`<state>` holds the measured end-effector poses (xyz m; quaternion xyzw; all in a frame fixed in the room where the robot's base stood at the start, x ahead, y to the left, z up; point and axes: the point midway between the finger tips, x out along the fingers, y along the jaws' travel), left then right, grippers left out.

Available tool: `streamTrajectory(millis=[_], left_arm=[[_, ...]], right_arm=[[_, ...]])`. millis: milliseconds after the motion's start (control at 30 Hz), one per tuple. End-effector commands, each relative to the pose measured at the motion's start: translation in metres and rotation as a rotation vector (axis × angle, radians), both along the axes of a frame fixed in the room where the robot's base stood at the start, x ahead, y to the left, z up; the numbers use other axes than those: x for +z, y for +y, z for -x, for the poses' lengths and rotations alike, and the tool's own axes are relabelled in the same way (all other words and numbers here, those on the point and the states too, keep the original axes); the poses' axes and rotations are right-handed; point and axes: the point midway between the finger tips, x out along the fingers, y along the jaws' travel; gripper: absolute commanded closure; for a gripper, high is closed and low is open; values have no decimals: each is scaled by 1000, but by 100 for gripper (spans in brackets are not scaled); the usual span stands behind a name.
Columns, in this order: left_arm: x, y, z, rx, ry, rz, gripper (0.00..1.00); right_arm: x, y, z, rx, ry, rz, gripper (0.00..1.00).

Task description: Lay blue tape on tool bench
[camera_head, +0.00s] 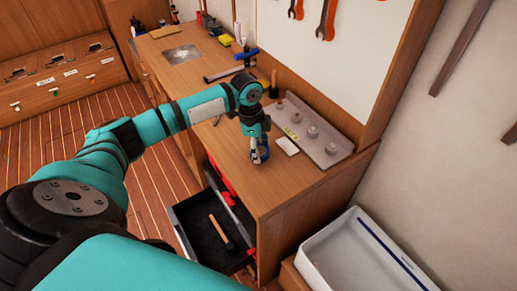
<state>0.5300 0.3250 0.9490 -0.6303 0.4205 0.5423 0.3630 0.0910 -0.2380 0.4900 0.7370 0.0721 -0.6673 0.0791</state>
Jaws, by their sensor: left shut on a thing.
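My left gripper (258,153) reaches down over the wooden tool bench (215,130), near its front edge. Part of the roll is hidden by the fingers. My right gripper is not in view.
A grey tray with round knobs (331,152) and a white card (287,146) lie right of the gripper. A vise-like blue tool (246,54) stands further back. An open drawer (196,221) holds a hammer. A white bin (345,262) stands at lower right.

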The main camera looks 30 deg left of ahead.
Motion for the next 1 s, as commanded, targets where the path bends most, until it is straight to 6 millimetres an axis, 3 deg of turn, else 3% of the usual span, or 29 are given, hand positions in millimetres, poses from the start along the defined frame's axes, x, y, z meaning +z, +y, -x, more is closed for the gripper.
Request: streamTrajectory(millis=[133, 467, 500, 667, 1000], left_arm=[[-15, 0, 1, 1, 1, 0, 69], [-19, 0, 1, 0, 0, 0, 69], [-19, 0, 1, 0, 0, 0, 42], [-19, 0, 1, 0, 0, 0, 21], [-15, 1, 0, 0, -2, 0, 21]], right_arm=[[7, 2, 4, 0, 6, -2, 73], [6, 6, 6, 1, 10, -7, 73], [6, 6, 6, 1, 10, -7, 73], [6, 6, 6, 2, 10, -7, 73], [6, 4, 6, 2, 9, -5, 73]])
